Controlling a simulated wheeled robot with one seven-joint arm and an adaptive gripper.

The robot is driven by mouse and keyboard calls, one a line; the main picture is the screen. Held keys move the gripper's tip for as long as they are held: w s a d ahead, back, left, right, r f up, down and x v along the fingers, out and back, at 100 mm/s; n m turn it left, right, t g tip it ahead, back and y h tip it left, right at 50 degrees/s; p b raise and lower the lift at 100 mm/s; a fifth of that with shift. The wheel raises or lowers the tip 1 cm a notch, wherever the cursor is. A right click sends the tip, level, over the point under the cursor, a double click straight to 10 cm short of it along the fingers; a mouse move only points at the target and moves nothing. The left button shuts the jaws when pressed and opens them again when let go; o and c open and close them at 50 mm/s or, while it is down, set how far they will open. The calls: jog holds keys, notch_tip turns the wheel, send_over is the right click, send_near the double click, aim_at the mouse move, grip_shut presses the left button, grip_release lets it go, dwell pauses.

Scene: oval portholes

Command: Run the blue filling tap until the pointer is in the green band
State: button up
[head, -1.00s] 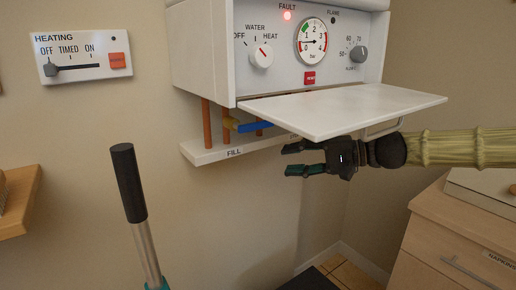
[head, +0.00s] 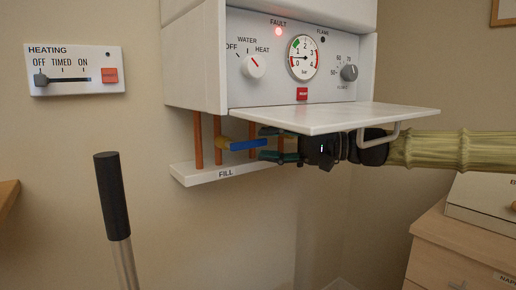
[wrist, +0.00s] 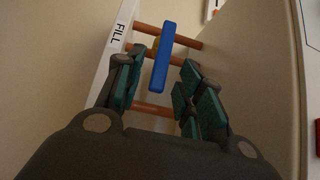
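The blue filling tap (head: 246,144) is a bar lever on a yellow brass body (head: 224,142), among copper pipes under the boiler. In the wrist view the blue lever (wrist: 162,58) lies ahead, roughly between the fingers. My gripper (head: 264,144) is open, its fingertips near the lever's right end; I cannot tell whether they touch it. The pressure gauge (head: 303,57) shows its pointer to the left, near 1, below the green band (head: 296,45). The FILL rail (head: 228,172) is below the lever.
The red fault lamp (head: 278,31) is lit. A heating panel (head: 75,70) is on the left wall, and a drawer cabinet (head: 460,250) stands lower right.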

aim_at(260, 144)
jog(key=shift+w+a, duration=0.15)
jog(key=shift+a, duration=0.7)
jog(key=shift+w+a, duration=0.1)
jog(key=shift+a, duration=0.75)
jog(key=shift+b, duration=0.3)
grip_shut()
